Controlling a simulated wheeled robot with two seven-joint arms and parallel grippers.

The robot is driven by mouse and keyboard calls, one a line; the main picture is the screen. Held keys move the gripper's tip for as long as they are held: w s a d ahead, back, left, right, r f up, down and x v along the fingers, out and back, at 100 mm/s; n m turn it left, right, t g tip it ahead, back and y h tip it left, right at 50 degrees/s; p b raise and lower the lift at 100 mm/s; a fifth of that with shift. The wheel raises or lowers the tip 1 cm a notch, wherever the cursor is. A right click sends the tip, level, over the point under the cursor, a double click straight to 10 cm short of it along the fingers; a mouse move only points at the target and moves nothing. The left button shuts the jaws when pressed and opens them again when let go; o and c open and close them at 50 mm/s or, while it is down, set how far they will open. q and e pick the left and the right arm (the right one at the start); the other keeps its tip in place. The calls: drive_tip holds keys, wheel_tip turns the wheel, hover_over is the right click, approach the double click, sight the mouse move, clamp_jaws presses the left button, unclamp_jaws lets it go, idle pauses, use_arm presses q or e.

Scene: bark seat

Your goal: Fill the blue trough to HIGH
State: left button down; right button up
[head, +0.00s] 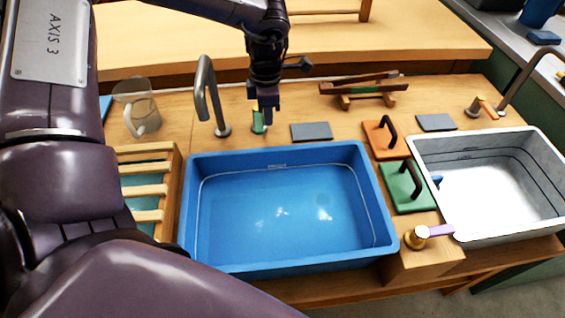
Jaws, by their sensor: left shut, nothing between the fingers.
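The blue trough (222,262) sits in the middle of the wooden bench. A pale line with a small mark runs around its inner walls. Bright glints show low inside it, but I cannot tell how high any water stands. A grey spout (207,92) curves up at its back left; I cannot make out a stream from it. A small green lever (258,121) stands behind the trough's back rim. My left gripper (264,117) is shut, pointing down right at the green lever, which it partly hides. I cannot tell whether they touch. My right gripper is out of view.
A white trough (465,236) stands at right, with an orange lever (488,109) behind it. A brass valve with a purple lever (440,230) sits between the troughs. Orange (376,140) and green (397,187) handled plates lie between them. A glass jug (140,108) and slatted rack (150,190) are left.

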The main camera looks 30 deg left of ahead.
use_arm(q)
drive_tip(key=r, duration=0.1)
drive_tip(key=w+r+p, duration=0.1)
drive_tip(key=r, duration=0.1)
drive_tip(key=r+p, duration=0.1)
drive_tip(key=r, duration=0.1)
drive_tip(key=shift+w+d, duration=0.15)
drive_tip(key=shift+d, duration=0.2)
idle(0.3)
